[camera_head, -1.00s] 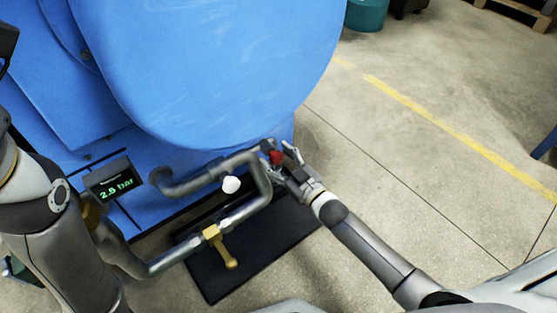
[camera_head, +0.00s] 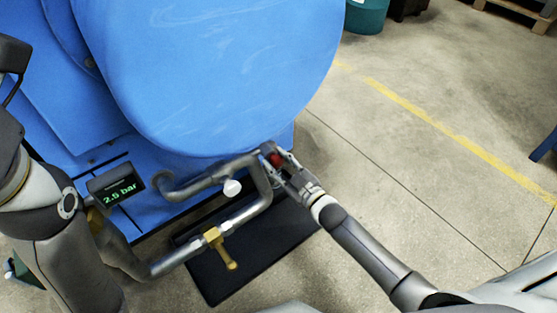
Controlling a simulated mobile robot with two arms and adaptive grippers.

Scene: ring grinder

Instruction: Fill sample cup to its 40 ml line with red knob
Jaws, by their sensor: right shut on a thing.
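The red knob (camera_head: 276,159) sits at the right end of the grey pipework, below the big blue housing. My right gripper (camera_head: 277,157) is around the red knob, its fingers shut on it from the lower right. A small white piece (camera_head: 232,188) shows beside the pipe, left of the knob; I cannot tell whether it is the sample cup. No 40 ml line or liquid can be made out. My left arm runs down the left edge, and its gripper cannot be made out.
The blue machine (camera_head: 215,75) fills the upper left. A display (camera_head: 117,190) reads about 2.5 bar. A brass valve with a lever (camera_head: 222,247) sits on the lower pipe above a black mat (camera_head: 262,255).

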